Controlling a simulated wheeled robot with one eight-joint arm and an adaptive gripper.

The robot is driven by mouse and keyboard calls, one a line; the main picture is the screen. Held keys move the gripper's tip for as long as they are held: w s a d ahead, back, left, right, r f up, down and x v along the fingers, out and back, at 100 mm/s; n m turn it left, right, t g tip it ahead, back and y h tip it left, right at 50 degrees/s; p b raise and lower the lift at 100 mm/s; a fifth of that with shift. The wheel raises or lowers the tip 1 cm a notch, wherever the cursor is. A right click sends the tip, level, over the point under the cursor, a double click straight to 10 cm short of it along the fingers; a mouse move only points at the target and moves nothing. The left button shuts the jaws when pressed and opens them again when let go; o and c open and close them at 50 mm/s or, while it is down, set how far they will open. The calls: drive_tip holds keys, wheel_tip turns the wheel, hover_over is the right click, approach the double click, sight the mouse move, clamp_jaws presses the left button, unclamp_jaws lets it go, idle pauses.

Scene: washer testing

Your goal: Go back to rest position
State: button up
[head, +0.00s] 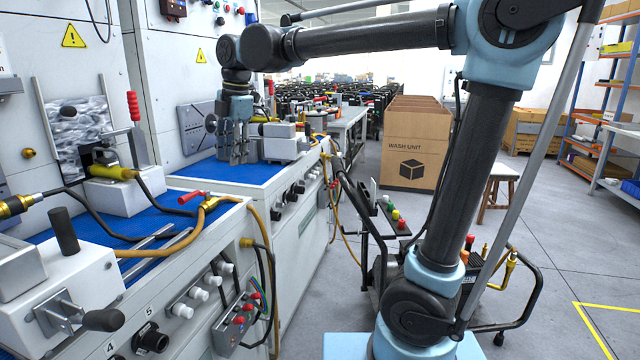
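My gripper (236,150) hangs at the end of my arm, above the far blue work surface (205,172) of the test bench. Its fingers point down, close to the surface; I cannot tell whether they touch it. The fingers are small in the head view, and whether they are open or shut is unclear. No held object shows between them. My arm rises from the lower middle, bends at the upper right and reaches left across the top of the picture.
A near fixture with a red-handled clamp (134,107), hoses and a cart (390,222) crowd the area. Cardboard boxes (414,145) and a stool (499,185) stand behind. Right floor is clear.

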drive_tip(key=d+f+m, duration=0.4)
drive_tip(key=d+m, duration=0.1)
drive_tip(key=d, duration=0.4)
drive_tip(key=w+d+f+m, duration=0.1)
drive_tip(key=d+f+m, duration=0.25)
drive_tip(key=d, duration=0.65)
drive_tip(key=d+f+m, duration=0.4)
drive_tip(key=d+m, duration=0.2)
drive_tip(key=d, duration=0.3)
drive_tip(key=s+d+f+m+h, duration=0.1)
drive_tip(key=s+d+f+m, duration=0.4)
drive_tip(key=d+f+m, duration=0.2)
drive_tip(key=s+d+f+m+t+h, duration=0.1)
drive_tip(key=s+d+f+m, duration=0.5)
drive_tip(key=d+f, duration=0.3)
drive_tip(key=shift+f+m, duration=0.35)
drive_tip(key=shift+m, duration=0.2)
drive_tip(key=shift+d, duration=0.1)
drive_tip(key=shift+c, duration=0.4)
drive_tip(key=shift+c, duration=0.3)
